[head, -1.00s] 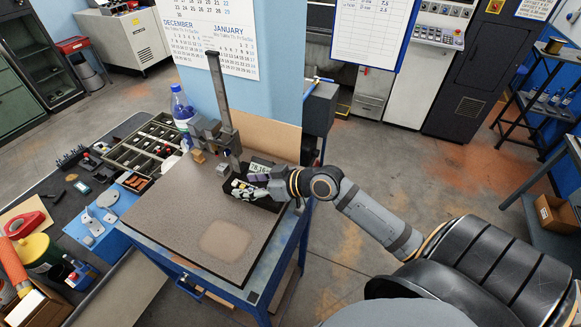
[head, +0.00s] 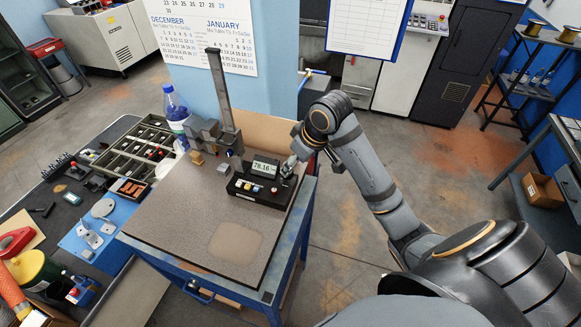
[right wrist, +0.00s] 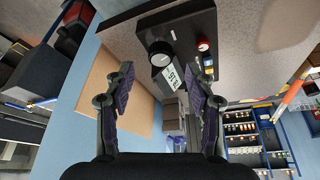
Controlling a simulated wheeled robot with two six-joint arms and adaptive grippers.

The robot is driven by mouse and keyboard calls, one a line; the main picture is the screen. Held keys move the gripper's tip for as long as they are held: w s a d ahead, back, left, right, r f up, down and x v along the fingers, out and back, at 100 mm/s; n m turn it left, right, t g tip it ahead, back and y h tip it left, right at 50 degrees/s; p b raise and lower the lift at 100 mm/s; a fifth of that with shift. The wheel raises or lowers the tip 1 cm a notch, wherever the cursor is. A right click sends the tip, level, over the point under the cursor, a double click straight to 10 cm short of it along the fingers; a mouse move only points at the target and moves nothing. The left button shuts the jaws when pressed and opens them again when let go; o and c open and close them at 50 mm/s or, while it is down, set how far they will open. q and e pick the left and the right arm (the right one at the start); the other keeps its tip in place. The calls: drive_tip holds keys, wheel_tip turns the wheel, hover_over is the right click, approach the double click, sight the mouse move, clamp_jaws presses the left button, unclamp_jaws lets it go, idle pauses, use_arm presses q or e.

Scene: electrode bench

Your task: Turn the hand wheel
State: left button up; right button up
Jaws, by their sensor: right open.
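A black box (head: 258,187) with a lit display reading 78.16 and coloured buttons sits at the back right of the bench plate. In the right wrist view, a round black hand wheel (right wrist: 160,54) with a pale rim is on the box, beside the display (right wrist: 168,75). In the head view the wheel is hard to make out beside my gripper. My right gripper (right wrist: 162,70) is open and empty, its two fingers spread to either side of the wheel in that view. Contact cannot be told. It shows small in the head view (head: 292,163), at the box's right end. My left gripper is out of view.
A tall grey column (head: 221,100) with metal blocks stands behind the box. A blue-capped bottle (head: 176,112) and a parts tray (head: 140,143) stand to its left. The front of the plate (head: 180,225) is clear. A brown board (head: 262,130) rises behind.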

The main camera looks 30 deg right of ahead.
drive_tip(key=x, duration=0.4)
drive_tip(key=shift+w+a+p, duration=0.15)
drive_tip(key=shift+a+p, duration=0.05)
drive_tip(key=shift+p, duration=0.15)
drive_tip(key=shift+d+f, duration=0.1)
drive_tip(key=shift+f, duration=0.3)
drive_tip(key=c, duration=1.1)
